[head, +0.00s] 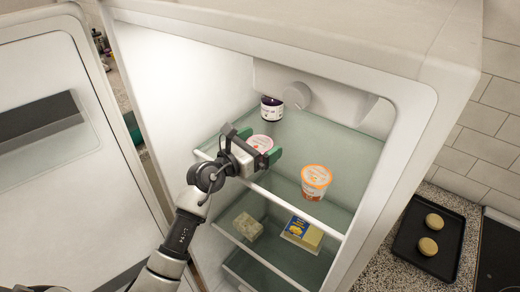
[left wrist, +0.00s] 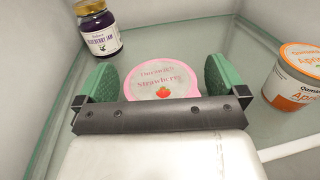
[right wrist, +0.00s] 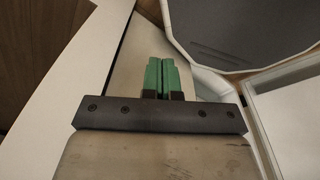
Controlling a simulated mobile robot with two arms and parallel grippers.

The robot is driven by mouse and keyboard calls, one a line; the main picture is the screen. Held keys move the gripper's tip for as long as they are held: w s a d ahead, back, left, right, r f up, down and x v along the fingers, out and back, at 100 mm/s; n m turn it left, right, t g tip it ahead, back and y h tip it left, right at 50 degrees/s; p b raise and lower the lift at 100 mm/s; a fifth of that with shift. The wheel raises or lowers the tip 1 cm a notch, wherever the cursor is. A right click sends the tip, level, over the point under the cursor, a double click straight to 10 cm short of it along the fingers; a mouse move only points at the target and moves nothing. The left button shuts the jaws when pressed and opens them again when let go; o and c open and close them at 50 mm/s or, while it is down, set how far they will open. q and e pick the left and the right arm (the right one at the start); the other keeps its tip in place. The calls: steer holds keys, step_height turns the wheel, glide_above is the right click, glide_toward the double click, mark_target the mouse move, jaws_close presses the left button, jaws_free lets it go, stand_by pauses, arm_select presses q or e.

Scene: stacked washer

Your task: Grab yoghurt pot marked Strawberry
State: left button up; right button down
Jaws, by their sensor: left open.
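The strawberry yoghurt pot (left wrist: 161,81) has a pink-rimmed lid reading "Strawberry" and stands on the fridge's top glass shelf. In the head view its lid (head: 260,142) shows partly behind my left gripper (head: 257,146). In the left wrist view my left gripper (left wrist: 161,82) is open, with one green finger on each side of the pot. I cannot tell whether the fingers touch it. The pot's lower part is hidden by the gripper. My right gripper (right wrist: 164,78) shows in the right wrist view with its green fingers together and nothing between them.
An orange apricot pot (head: 316,182) stands right of the strawberry pot; a blueberry jam jar (head: 271,108) stands behind left. The top shelf's front edge (head: 280,204) lies below my left gripper. A yellow packet (head: 302,234) is on the shelf below. The fridge door (head: 70,150) is open at left.

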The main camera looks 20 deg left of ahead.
arm_select(q)
steer(key=shift+s+a, duration=0.1)
steer(key=shift+c, duration=1.3)
steer(key=c, duration=0.7)
steer(key=shift+c, duration=0.6)
steer(key=shift+r, duration=0.15)
